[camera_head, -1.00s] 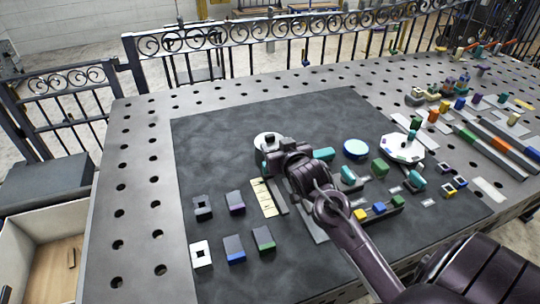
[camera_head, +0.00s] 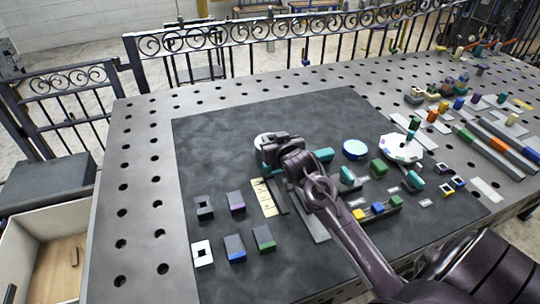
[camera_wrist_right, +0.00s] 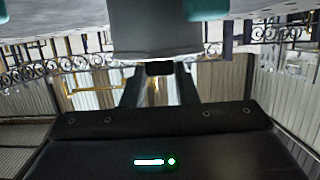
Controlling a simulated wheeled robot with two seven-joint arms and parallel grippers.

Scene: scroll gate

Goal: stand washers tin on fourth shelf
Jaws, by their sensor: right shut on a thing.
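My right gripper (camera_head: 270,155) reaches over the dark mat from the lower right, with its tip at a white round thing (camera_head: 260,138). Much of that round thing is hidden behind the gripper. In the right wrist view the fingers (camera_wrist_right: 160,82) close on a small dark piece (camera_wrist_right: 160,68) beneath a grey body (camera_wrist_right: 155,38). I cannot tell whether this is the washers tin. No labelled tin and no numbered shelf can be made out. My left gripper is not in view.
Several small blocks (camera_head: 236,201) stand at the mat's front left, beside a cream ruled strip (camera_head: 263,197). The mat's back left (camera_head: 215,140) is clear.

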